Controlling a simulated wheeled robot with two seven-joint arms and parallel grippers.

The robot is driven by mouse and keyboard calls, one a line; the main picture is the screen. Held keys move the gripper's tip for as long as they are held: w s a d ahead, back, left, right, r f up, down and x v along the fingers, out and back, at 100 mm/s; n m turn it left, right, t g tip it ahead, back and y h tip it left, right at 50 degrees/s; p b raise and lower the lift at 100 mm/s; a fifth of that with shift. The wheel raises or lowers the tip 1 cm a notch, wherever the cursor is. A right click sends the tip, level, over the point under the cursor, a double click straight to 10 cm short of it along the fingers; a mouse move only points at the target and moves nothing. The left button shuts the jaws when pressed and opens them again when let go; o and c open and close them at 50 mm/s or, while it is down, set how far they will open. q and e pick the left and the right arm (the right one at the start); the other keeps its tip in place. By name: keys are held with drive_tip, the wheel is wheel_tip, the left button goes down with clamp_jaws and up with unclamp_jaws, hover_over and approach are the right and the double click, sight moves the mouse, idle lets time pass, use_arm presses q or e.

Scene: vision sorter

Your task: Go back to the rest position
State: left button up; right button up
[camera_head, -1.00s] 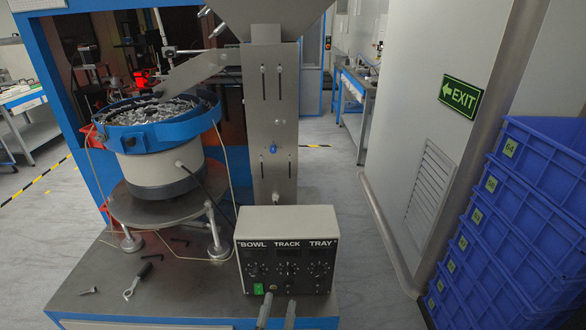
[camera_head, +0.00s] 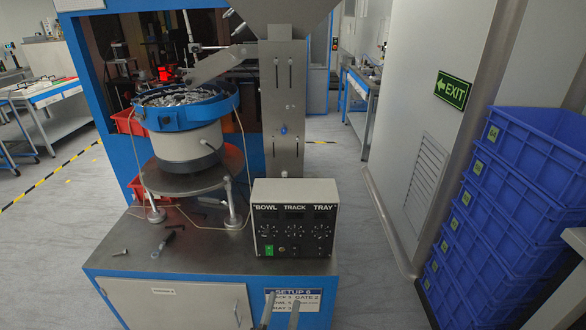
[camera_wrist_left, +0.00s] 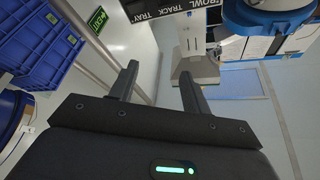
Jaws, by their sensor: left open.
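My left gripper (camera_head: 281,312) shows at the bottom edge of the head view, in front of the cabinet. Its two fingers point up and stand apart. In the left wrist view the same gripper (camera_wrist_left: 160,75) is open with nothing between its fingers. The control box (camera_head: 294,235) marked BOWL, TRACK, TRAY sits on the cabinet top, above and beyond the fingertips in the picture. My right gripper is not in view.
A bowl feeder (camera_head: 190,145) stands on the cabinet (camera_head: 170,300), with loose tools (camera_head: 165,242) at its front left. Stacked blue crates (camera_head: 530,160) stand at the right. Grey floor (camera_head: 365,245) is clear between the cabinet and the crates.

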use_arm(q)
wheel_tip(320, 180, down, 21)
drive_tip(key=s+a+n+g, duration=0.1)
drive_tip(key=n+g, duration=0.1)
drive_tip(key=g, duration=0.5)
drive_tip(key=s+a+f+n+g+y+b, duration=0.1)
drive_tip(key=s+a+f+g, duration=0.2)
drive_tip(key=f, duration=0.5)
drive_tip(key=s+a+f+g+y+b, duration=0.15)
drive_tip(key=s+a+f, duration=0.3)
drive_tip(key=f, duration=0.45)
drive_tip(key=s+a+f+n+g+y+b, duration=0.1)
drive_tip(key=s+a+f+g, duration=0.2)
drive_tip(key=s+a+f, duration=0.3)
drive_tip(key=s+a+f+n+g+y+b, duration=0.1)
drive_tip(key=s+a+f, duration=0.5)
drive_tip(key=s, duration=0.8)
drive_tip(key=s+a+f+n+g+y+b, duration=0.1)
drive_tip(key=s+a+f+g+b, duration=0.1)
drive_tip(key=s+a+f+g, duration=0.3)
drive_tip(key=s+a+f, duration=0.1)
drive_tip(key=s+f, duration=0.2)
drive_tip(key=s, duration=0.2)
drive_tip(key=shift+n, duration=0.3)
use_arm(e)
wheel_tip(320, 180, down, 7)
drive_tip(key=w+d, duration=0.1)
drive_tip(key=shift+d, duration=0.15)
